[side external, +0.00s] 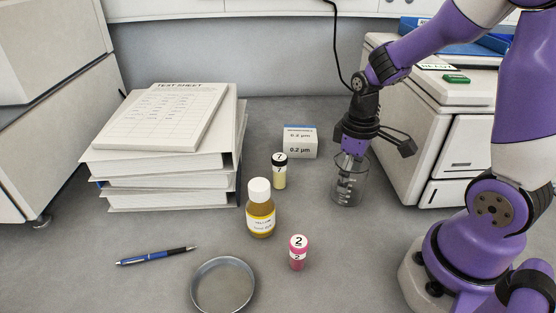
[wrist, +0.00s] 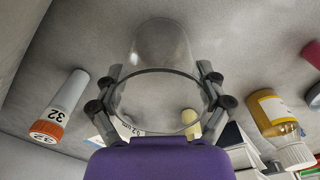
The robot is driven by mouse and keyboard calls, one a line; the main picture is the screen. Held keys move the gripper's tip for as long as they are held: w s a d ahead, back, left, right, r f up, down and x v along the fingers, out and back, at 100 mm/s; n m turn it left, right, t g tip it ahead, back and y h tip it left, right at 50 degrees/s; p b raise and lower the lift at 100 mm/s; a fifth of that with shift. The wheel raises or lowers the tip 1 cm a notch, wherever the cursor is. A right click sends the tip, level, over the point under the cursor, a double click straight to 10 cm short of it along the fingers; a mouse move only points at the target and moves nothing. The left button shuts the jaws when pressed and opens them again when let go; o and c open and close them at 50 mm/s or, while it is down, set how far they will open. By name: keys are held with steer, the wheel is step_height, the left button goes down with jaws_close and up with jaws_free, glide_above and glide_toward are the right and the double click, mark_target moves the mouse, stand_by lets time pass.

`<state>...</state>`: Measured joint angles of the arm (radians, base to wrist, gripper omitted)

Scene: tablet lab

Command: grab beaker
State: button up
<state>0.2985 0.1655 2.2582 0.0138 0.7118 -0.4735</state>
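The clear glass beaker (side external: 348,187) with white markings stands upright on the bench beside the right-hand cabinet in the side view. My gripper (side external: 350,160) is right above it, pointing down, with its fingers at the rim. In the wrist view the beaker (wrist: 162,50) lies between the two spread fingers of my gripper (wrist: 161,72), one on each side. A small gap seems to show at the fingertips, but contact is hard to make out. The gripper looks open.
A filter box (side external: 300,142), a pale yellow vial (side external: 279,175), a brown bottle (side external: 260,215) and a pink vial (side external: 298,255) stand left of the beaker. A binder stack (side external: 165,165), pen (side external: 155,256) and round dish (side external: 223,284) lie farther left. An orange-capped tube (wrist: 62,105) shows in the wrist view.

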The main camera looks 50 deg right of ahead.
steer(key=shift+c, duration=0.5)
